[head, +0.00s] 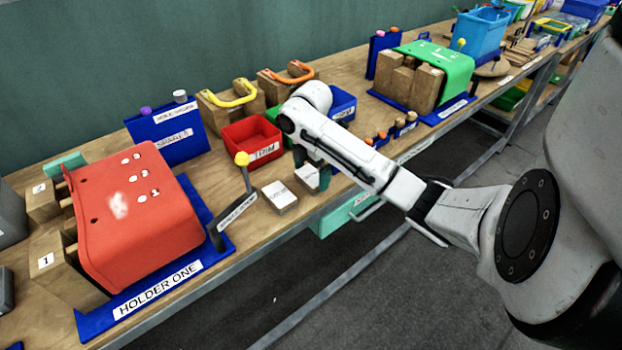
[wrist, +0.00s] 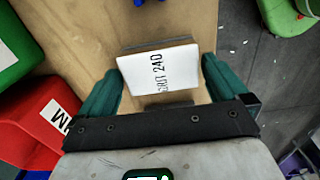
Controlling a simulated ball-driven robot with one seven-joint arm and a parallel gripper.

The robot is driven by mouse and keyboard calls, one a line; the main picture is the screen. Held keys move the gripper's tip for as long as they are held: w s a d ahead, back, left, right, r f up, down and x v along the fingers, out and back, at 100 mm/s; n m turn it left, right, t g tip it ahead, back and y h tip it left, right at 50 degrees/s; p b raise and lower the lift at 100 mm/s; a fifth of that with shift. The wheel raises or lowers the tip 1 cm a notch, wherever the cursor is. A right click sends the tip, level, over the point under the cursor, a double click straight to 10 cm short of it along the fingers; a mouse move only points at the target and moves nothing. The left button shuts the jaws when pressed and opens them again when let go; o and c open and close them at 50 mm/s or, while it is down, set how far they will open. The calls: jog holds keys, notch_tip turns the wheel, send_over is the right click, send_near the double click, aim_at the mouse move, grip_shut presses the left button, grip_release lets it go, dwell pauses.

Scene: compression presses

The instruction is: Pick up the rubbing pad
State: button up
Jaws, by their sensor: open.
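The rubbing pad, a pale block marked GRIT 240 (wrist: 160,70), lies on the wooden bench in the wrist view. My gripper (wrist: 160,85) is open, with a green finger on either side of the pad. The wrist view does not clearly show whether the fingers touch it. In the head view, my gripper (head: 312,170) points down at a small white-topped block (head: 306,178), which it partly hides. A similar labelled block (head: 279,194) sits just left of it.
A red TRIM bin (head: 252,142) stands behind and left of my gripper. A black lever with a yellow knob (head: 242,160) rises beside the red press (head: 135,215). Small round-topped pegs (head: 382,136) stand to the right. The bench's front edge is close.

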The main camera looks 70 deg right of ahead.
jog(key=shift+f, duration=0.3)
jog(key=shift+c, duration=0.5)
jog(key=c, duration=0.7)
jog(key=shift+o, duration=0.2)
jog(key=shift+r, duration=0.1)
jog(key=shift+r, duration=0.8)
jog(key=s+d+r+p, duration=0.1)
jog(key=s+r, duration=1)
jog(key=s, duration=0.3)
jog(key=shift+d+r+p, duration=0.15)
jog(key=shift+p, duration=0.15)
